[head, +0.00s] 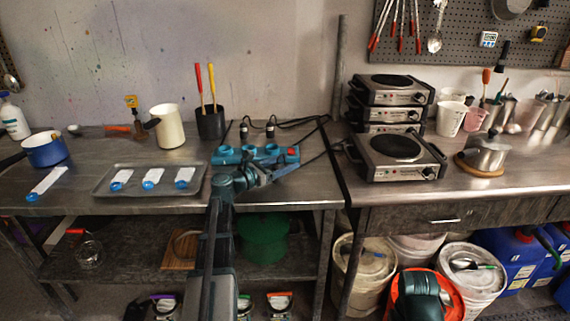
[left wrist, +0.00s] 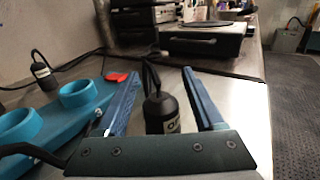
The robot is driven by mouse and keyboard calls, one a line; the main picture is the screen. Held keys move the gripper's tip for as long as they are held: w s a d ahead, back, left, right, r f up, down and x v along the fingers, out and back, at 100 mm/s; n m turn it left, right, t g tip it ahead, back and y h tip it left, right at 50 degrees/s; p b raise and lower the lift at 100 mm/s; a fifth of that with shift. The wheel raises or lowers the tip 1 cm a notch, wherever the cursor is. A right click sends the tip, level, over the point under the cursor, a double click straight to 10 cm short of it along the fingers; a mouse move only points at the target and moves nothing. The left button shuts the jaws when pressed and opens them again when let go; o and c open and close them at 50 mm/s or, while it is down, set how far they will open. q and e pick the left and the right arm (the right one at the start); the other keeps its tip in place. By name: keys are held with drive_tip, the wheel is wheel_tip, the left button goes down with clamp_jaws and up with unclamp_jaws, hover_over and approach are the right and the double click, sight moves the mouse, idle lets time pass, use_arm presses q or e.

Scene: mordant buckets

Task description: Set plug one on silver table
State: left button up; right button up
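My left gripper (head: 266,176) is over the front edge of the silver table (head: 312,188), just in front of the blue socket strip (head: 255,154). In the left wrist view its two blue fingers (left wrist: 160,95) are apart. A black plug (left wrist: 160,112) with a pale label, partly readable as starting with "O", is between them, with gaps on both sides. Its lower end is hidden by the gripper's front bar, so I cannot tell what it rests on. Two other black plugs (head: 243,130) (head: 270,130) stand behind the strip.
A tray (head: 107,192) with several white, blue-ended strips lies left of the socket strip. Hot plates (head: 395,155) stand on the right-hand bench. A black cable (head: 325,155) runs right from near my left gripper. Bare metal table shows right of the socket strip.

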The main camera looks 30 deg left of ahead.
use_arm(q)
drive_tip(key=shift+r, duration=0.1)
drive_tip(key=shift+s+r, duration=0.1)
drive_tip(key=shift+r, duration=0.05)
drive_tip(key=v, duration=1.2)
idle(0.3)
